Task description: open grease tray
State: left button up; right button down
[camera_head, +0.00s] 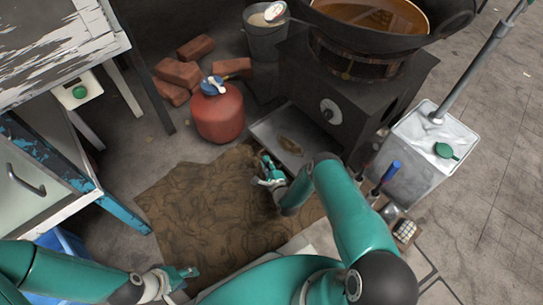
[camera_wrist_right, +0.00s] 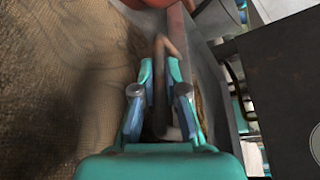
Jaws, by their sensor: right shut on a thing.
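The grease tray (camera_head: 265,130) is a grey metal tray low at the front of the dark stove, partly out from under it, with a brown patch of grease inside. My right gripper (camera_head: 268,172) is at the tray's front edge, above the brown mat. In the right wrist view, my right gripper (camera_wrist_right: 160,75) is shut on the tray's thin, bent handle (camera_wrist_right: 165,45), and the tray's wall lies just right of the fingers. My left gripper (camera_head: 182,273) is low over the floor, far from the tray; its finger opening is too small to judge.
The dark stove (camera_head: 345,90) carries a wok of oil (camera_head: 375,15). A red gas cylinder (camera_head: 218,112) stands left of the tray, near bricks (camera_head: 178,72) and a bucket (camera_head: 264,40). A white-topped metal bin (camera_head: 425,140) stands right. The brown mat (camera_head: 195,195) in front is mostly clear.

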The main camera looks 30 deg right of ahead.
jog(key=shift+w+a, duration=0.15)
jog(key=shift+a, duration=0.05)
jog(key=c, duration=1.2)
grip_release()
jog(key=shift+f, duration=0.1)
jog(key=shift+c, duration=0.2)
jog(key=shift+o, duration=0.2)
jog(key=shift+d, duration=0.1)
notch_tip(320, 180, up, 10)
jog(key=shift+f, duration=0.2)
jog(key=shift+r, duration=0.25)
